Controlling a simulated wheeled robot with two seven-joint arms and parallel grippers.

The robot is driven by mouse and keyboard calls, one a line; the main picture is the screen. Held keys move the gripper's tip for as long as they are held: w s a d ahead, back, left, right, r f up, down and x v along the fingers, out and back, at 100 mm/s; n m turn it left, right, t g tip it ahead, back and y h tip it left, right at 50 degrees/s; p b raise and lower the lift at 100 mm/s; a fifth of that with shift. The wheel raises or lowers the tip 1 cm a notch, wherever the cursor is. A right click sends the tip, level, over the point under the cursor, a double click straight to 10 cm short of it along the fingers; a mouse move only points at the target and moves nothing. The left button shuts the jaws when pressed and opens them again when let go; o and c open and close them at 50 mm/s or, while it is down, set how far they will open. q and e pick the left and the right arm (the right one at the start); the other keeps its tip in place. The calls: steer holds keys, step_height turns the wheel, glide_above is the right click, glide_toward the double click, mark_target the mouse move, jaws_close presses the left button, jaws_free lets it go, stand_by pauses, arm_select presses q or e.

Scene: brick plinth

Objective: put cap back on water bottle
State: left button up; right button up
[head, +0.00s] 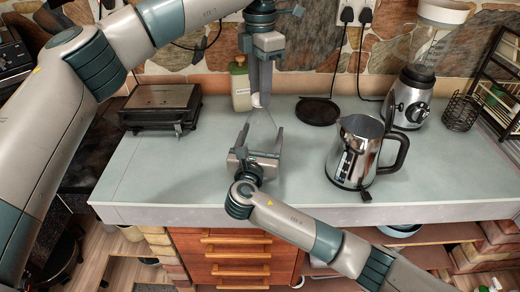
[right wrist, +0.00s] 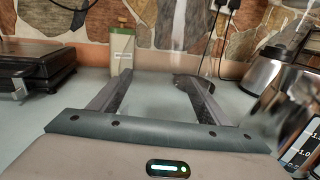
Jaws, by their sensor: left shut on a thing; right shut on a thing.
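My left gripper (head: 260,92) points down from above and is shut on a small white cap (head: 256,100). The clear water bottle (head: 262,127) is very faint against the counter, between the fingers of my right gripper (head: 258,134). The right gripper is shut on it, with its fingers wide apart around the body. The cap is just above the bottle's top in the head view; I cannot tell whether they touch. The right wrist view shows the right gripper's two fingers (right wrist: 150,95), but the bottle's outline there is hard to make out.
A steel kettle (head: 356,152) stands close to the right of the right gripper. Behind are a green-and-cream container (head: 240,86), a black round plate (head: 317,111) and a blender (head: 408,98). A grill (head: 160,104) sits at the left. The counter's front left (head: 165,175) is clear.

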arm_select(q)
steer(key=m, duration=1.2)
steer(key=shift+m, duration=0.4)
steer(key=o, duration=1.2)
steer(key=shift+c, duration=0.2)
steer(key=shift+r, duration=2.25)
steer(key=shift+n, duration=0.4)
steer(key=shift+c, duration=0.3)
